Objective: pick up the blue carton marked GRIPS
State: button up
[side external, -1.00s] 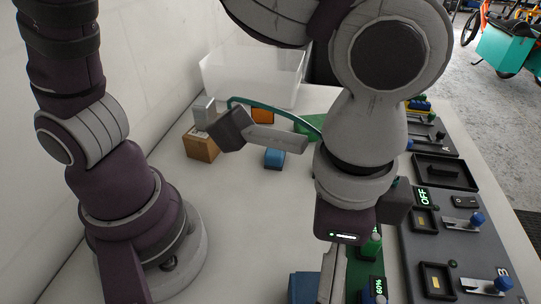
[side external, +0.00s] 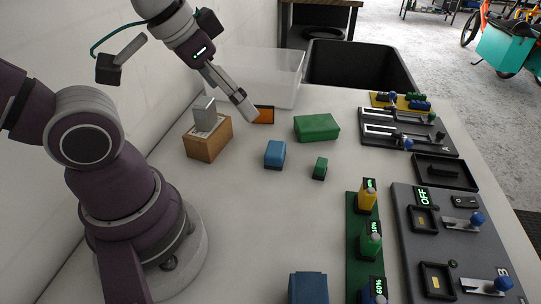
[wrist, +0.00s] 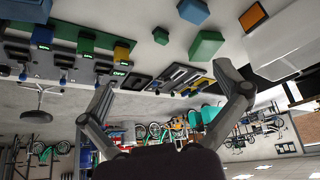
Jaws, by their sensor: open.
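Two blue boxes are on the white table, and I cannot read a GRIPS mark on either. The smaller blue box (side external: 275,155) lies near the middle; it shows at the top of the wrist view (wrist: 193,11). The other blue box (side external: 308,288) is at the near edge of the side view, partly cut off, and also at the top left of the wrist view (wrist: 25,10). My gripper (side external: 248,112) is above the table's far part, near an orange box. Its fingers are spread and empty in the wrist view (wrist: 164,82).
The orange box (side external: 264,115), a large green box (side external: 317,127) and a small green box (side external: 320,168) stand around the middle blue box. A wooden holder (side external: 208,140) is to the left. A clear bin (side external: 285,75) and a black bin (side external: 360,65) are behind. Control panels (side external: 440,235) line the right.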

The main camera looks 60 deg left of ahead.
jog(key=shift+c, duration=0.6)
